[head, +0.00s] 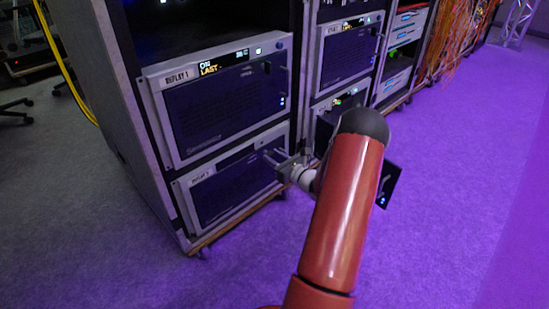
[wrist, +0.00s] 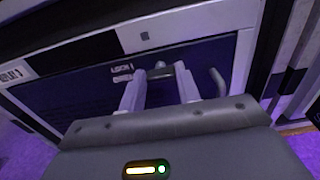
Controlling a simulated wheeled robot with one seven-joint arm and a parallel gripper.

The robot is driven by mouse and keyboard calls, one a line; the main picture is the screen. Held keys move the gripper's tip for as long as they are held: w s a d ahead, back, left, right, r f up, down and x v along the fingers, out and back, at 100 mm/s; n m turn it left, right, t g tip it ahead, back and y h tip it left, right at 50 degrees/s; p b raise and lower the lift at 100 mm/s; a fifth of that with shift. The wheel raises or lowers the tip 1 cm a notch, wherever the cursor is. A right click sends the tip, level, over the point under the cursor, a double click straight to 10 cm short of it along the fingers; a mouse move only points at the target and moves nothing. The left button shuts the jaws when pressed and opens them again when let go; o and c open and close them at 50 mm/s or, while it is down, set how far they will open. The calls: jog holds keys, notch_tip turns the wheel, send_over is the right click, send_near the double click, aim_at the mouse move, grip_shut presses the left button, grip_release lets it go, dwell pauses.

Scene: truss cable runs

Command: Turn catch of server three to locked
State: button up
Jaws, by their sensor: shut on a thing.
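The lower server (head: 228,190) in the left rack has a dark blue front with a grey frame and a small white label whose number I cannot read for sure; it also fills the wrist view (wrist: 75,95). My gripper (wrist: 160,78) is at the right part of this front, its two pale fingers shut on a small grey catch (wrist: 158,71). Small white lettering stands just left of the catch. In the head view my gripper (head: 273,158) reaches the server's right edge, and the catch cannot be made out there. I cannot tell which way the catch is turned.
A server labelled REPLAY 1 (head: 225,98) sits above it. A curved grey handle (wrist: 218,82) stands close right of the fingers. Another rack with servers (head: 347,52) is to the right. A yellow cable (head: 65,65) hangs at the left. Purple-lit floor (head: 450,200) is clear at the right.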

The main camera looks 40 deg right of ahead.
jog(key=shift+r+m+p, duration=0.1)
jog(key=shift+m+p, duration=0.2)
jog(key=shift+p, duration=0.05)
jog(key=m+p, duration=0.3)
jog(key=shift+d+r+m, duration=0.1)
jog(key=shift+m, duration=0.2)
jog(key=m+p, duration=0.3)
jog(key=m, duration=0.1)
jog(key=shift+m+p, duration=0.3)
jog(key=m+p, duration=0.2)
jog(key=m, duration=0.2)
jog(key=shift+d+p, duration=0.1)
jog(key=shift+p, duration=0.3)
jog(key=shift+f+m+p, duration=0.2)
jog(key=shift+m+p, duration=0.35)
jog(key=shift+m, duration=0.7)
jog(key=shift+f+m+p, duration=0.15)
jog(key=shift+m+p, duration=0.35)
jog(key=shift+m, duration=0.75)
jog(key=o, duration=1)
